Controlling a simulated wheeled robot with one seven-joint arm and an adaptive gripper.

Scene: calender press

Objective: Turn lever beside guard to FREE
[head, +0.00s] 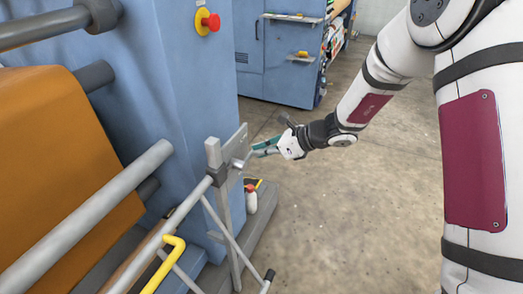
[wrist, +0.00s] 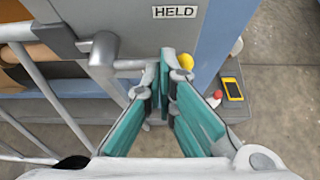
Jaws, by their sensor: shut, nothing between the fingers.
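The guard (head: 184,205) is a grey tube frame at the lower left in the head view. A grey upright plate (head: 240,140) stands beside its end. In the wrist view the plate bears a HELD label (wrist: 175,12). My gripper (head: 254,151) has teal fingers, shut and empty. No FREE label is readable.
A blue machine body (head: 180,90) with a red stop button (head: 208,22) stands behind. An orange roll (head: 70,165) is at the left. A yellow handle (head: 166,262) is on the guard. A yellow device (wrist: 232,89) lies below the plate. Floor at the right is clear.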

